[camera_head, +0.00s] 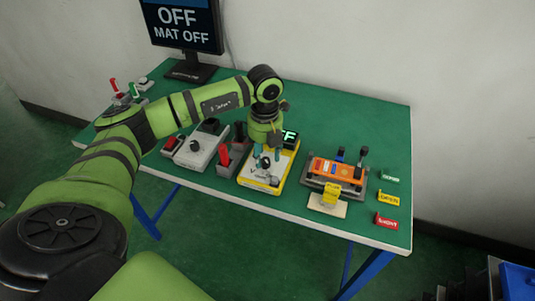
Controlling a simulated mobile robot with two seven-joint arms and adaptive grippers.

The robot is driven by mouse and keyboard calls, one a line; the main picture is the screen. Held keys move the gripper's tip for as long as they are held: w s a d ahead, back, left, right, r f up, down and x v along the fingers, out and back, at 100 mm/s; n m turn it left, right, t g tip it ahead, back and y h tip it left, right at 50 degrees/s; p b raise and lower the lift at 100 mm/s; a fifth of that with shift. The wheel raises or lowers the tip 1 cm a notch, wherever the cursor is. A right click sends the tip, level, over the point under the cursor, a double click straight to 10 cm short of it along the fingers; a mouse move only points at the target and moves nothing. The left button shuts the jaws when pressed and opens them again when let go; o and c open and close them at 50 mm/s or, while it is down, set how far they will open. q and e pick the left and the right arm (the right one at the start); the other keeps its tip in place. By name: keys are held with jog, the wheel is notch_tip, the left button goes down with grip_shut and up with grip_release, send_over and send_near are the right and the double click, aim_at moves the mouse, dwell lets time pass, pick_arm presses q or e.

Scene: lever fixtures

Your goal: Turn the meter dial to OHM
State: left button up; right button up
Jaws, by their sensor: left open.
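The meter (253,181) is a yellow-edged box with a pale face near the front edge of the green table. Its lit display (290,138) is partly covered by my left gripper; the letters "FF" show. The dark dial (264,163) is on the meter's face. My left gripper (267,156) points down over the dial with its fingers open, one on each side of it. I cannot tell whether the fingers touch the dial. The dial's pointer direction is too small to read. My right gripper is not in view.
A grey box with a red lever (224,156) and a pale box with a black knob (210,126) stand left of the meter. An orange device (335,170) is on the right, with several coloured tags beyond. A monitor (183,25) at the back reads "OFF MAT OFF".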

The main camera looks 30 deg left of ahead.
pick_arm(q)
jog(key=shift+f, duration=0.85)
grip_shut()
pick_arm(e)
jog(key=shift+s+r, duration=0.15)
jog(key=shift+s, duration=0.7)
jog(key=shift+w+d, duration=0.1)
